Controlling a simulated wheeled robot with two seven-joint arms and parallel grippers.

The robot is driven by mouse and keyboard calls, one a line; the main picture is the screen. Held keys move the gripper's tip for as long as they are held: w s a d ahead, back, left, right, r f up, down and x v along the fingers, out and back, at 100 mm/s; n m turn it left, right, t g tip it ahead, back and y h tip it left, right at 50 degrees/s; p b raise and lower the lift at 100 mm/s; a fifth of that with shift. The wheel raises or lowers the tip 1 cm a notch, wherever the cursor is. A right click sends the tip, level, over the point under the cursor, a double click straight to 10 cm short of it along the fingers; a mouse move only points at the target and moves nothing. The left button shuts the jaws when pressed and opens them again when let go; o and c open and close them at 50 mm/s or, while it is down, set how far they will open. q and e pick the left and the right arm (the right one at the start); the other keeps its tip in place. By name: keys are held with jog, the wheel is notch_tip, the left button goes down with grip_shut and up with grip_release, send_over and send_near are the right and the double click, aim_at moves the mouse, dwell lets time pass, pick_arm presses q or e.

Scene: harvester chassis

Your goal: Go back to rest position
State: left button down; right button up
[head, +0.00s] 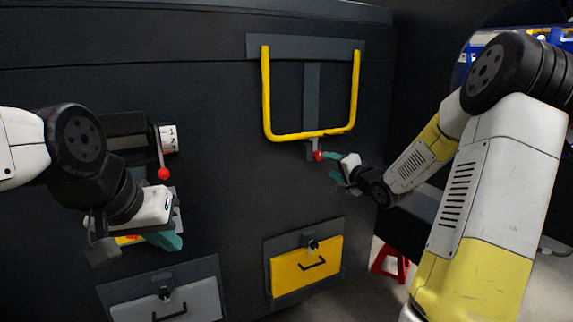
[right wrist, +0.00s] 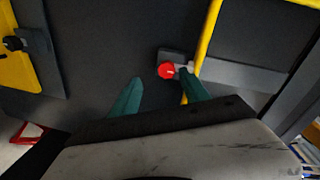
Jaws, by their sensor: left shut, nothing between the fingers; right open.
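My left gripper (head: 165,240) is at the lower left of the head view, its teal fingers shut with nothing visible between them. My right gripper (head: 330,165) is open near the red knob (head: 318,156) of the latch under the yellow U-shaped bar (head: 267,95). In the right wrist view its two fingers (right wrist: 158,88) are spread and empty. The red latch knob (right wrist: 166,70) appears just beyond the gap; I cannot tell whether a finger touches the latch.
A yellow drawer-like panel (head: 290,276) with a black handle is at the lower middle, and a grey one (head: 190,300) at the lower left. A red stand (head: 388,263) is on the floor at the right. The chassis wall is close in front of both grippers.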

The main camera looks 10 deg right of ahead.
jog(key=s+a+n+g+h, duration=0.1)
jog(key=s+a+n+g, duration=0.2)
jog(key=s, duration=0.9)
jog(key=s+a+r+n+g+h, duration=0.1)
jog(key=s+a+n+g, duration=0.2)
jog(key=s, duration=0.8)
jog(key=s+a+r+n+g+h, duration=0.1)
jog(key=s+a+n+g, duration=0.2)
jog(key=s, duration=0.9)
jog(key=shift+s+a+n+g, duration=0.4)
jog(key=shift+a+n, duration=0.1)
jog(key=shift+n, duration=0.3)
jog(key=shift+r, duration=0.1)
